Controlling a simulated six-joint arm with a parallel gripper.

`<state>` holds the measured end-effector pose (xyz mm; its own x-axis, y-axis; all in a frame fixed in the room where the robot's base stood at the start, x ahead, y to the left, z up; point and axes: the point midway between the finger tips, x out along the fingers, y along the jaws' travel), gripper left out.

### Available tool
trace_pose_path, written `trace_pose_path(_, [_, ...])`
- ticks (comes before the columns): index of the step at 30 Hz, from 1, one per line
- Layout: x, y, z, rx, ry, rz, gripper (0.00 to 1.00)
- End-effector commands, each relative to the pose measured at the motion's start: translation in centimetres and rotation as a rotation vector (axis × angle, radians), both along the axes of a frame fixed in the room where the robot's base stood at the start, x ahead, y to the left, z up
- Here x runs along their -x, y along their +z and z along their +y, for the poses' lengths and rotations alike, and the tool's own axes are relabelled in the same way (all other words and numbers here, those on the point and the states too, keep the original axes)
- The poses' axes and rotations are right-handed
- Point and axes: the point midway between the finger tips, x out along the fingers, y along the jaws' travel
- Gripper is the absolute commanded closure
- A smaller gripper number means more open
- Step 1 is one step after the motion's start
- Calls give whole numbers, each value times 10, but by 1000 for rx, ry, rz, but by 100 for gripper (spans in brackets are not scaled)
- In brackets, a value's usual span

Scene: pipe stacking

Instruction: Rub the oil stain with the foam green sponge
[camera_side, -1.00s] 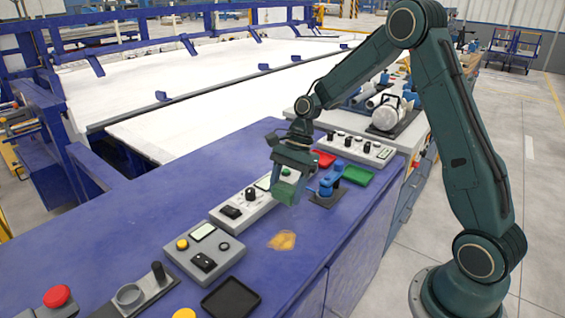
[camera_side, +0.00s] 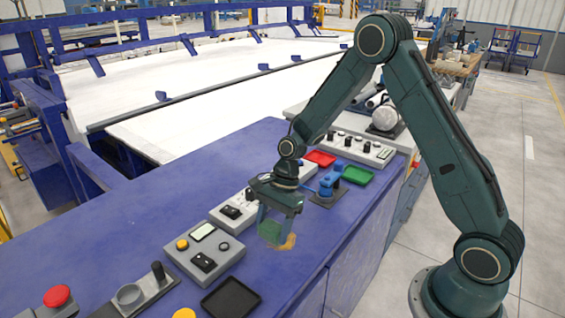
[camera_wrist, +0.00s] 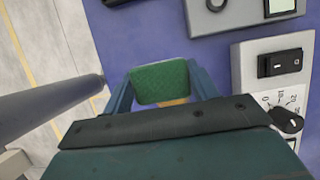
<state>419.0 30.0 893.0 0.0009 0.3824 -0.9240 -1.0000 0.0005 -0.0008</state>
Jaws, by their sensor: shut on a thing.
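My gripper (camera_side: 275,228) is shut on the green sponge (camera_side: 269,233), which sits between its two blue fingers. The sponge also shows between the fingers in the wrist view (camera_wrist: 160,83). The orange-brown oil stain (camera_side: 289,243) lies on the blue bench top. The sponge and fingers cover its left part in the side view. In the wrist view, only a small strip of the stain (camera_wrist: 173,102) shows behind the sponge. The sponge is at or just above the bench; I cannot tell whether it touches.
A grey control box with a yellow button (camera_side: 204,249) stands left of the stain, and a black tray (camera_side: 231,298) lies in front. A blue fixture (camera_side: 329,184), a red tray (camera_side: 320,158) and a green tray (camera_side: 357,175) stand behind. The bench's right edge is close by.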

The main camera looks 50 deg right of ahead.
Motion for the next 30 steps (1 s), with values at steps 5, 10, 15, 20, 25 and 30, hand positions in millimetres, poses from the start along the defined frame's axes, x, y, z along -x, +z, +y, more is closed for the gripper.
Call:
trace_pose_path(5, [1,-17,0,-1,0,3,60])
trace_pose_path(10, [1,-33,0,-1,0,3,60])
trace_pose_path(15, [1,-48,0,0,0,3,60])
trace_pose_path(20, [0,-59,-10,1,-4,2,66])
trace_pose_path(25, [0,-60,-26,0,-4,1,66])
trace_pose_path(30, [0,-60,-41,1,-4,2,66])
